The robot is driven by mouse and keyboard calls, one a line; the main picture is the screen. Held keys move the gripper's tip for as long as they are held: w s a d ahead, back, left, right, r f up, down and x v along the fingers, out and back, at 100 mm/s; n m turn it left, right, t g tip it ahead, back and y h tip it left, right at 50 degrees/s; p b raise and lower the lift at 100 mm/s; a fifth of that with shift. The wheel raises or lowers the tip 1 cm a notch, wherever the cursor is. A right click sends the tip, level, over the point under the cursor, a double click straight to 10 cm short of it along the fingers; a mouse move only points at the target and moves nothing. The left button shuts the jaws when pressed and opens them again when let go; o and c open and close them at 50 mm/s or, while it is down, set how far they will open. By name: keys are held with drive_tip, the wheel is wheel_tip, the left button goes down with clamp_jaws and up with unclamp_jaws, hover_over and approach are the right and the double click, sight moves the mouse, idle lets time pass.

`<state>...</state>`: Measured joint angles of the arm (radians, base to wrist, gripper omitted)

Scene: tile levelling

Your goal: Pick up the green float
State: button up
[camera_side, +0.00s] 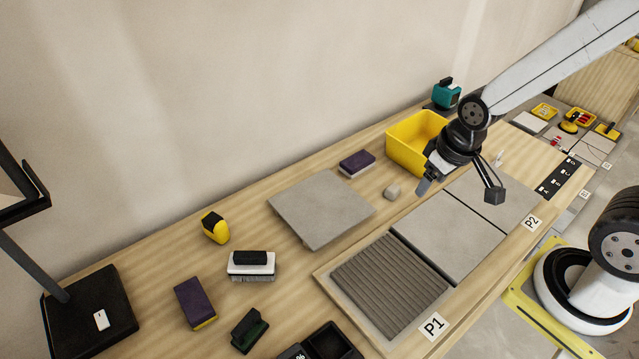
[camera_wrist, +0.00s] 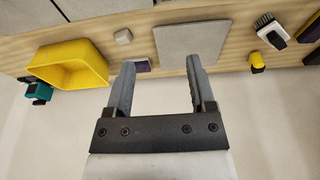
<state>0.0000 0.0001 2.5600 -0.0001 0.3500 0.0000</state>
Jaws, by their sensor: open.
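The green float (camera_side: 250,331), a small dark green block with a black handle, lies on the bench at the front, near the bottom edge of the side view. It is not in the wrist view. My gripper (camera_side: 459,190) is open and empty above the grey tiles, far to the right of the float and well apart from it. Its two spread fingers (camera_wrist: 160,82) show in the wrist view with nothing between them.
A yellow bin (camera_side: 407,151) stands behind my gripper. A loose grey tile (camera_side: 322,207) lies mid-bench. A white-and-black brush (camera_side: 251,266), a purple-and-yellow sponge (camera_side: 195,303) and a black tray (camera_side: 333,343) surround the float. A ridged panel (camera_side: 390,284) lies to its right.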

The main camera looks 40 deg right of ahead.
drive_tip(key=shift+a, duration=0.1)
drive_tip(key=m+g+y, duration=0.7)
drive_tip(key=m+y, duration=0.6)
drive_tip(key=m, duration=0.1)
approach(248, 319)
drive_tip(key=x, duration=0.3)
drive_tip(key=shift+a+f, duration=0.1)
drive_tip(key=shift+x, duration=1.25)
drive_tip(key=shift+a, duration=0.1)
drive_tip(key=shift+x, duration=2.55)
